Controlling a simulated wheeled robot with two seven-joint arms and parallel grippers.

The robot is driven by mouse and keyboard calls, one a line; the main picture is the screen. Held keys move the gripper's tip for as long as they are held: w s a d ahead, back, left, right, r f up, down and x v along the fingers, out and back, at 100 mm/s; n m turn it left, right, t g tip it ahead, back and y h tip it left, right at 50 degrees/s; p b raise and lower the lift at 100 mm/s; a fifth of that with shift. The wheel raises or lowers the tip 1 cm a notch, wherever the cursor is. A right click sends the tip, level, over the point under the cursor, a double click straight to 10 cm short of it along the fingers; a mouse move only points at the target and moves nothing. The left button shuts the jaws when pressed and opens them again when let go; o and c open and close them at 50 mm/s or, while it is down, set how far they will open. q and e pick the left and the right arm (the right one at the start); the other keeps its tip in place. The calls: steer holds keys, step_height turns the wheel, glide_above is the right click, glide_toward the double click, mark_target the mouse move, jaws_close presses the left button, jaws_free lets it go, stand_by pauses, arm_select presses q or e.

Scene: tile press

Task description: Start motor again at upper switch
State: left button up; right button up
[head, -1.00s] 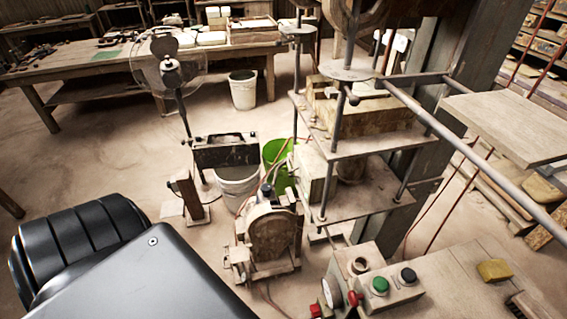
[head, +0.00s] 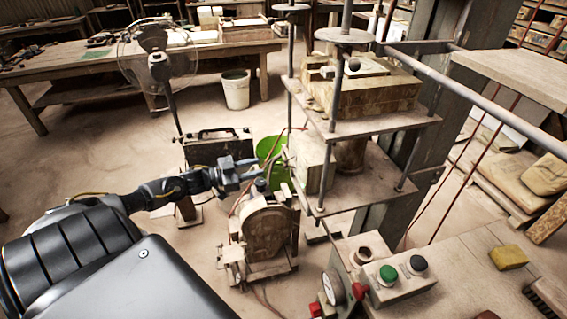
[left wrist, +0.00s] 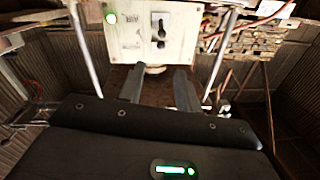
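In the left wrist view a pale switch panel (left wrist: 152,32) stands ahead, with a lit green lamp (left wrist: 110,17) at its upper left. Two dark switch fittings sit one above the other on it; the upper switch (left wrist: 160,20) is near the panel's top. My left gripper (left wrist: 159,70) points at the panel from below, its two fingers apart with nothing between them. In the head view my left gripper (head: 259,167) reaches in beside the press (head: 345,140), above the motor (head: 268,230). The panel face cannot be made out there. My right gripper is out of view.
A control box with a green button (head: 388,274) and a black button (head: 417,264) stands at the front right, beside a gauge (head: 333,288) and red knobs. A fan (head: 155,60) and green bucket (head: 270,150) stand behind my left arm. Press rods are close by.

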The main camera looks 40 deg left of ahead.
arm_select(q)
steer(key=p, duration=0.1)
glide_toward(296, 155)
steer(key=w, duration=0.1)
steer(key=w+d+f, duration=0.1)
steer(key=w, duration=0.1)
steer(key=w+d, duration=0.1)
steer(key=w, duration=0.1)
steer(key=shift+w+d+f, duration=0.15)
steer(key=shift+d+f, duration=0.1)
steer(key=shift+f, duration=0.05)
jaws_close()
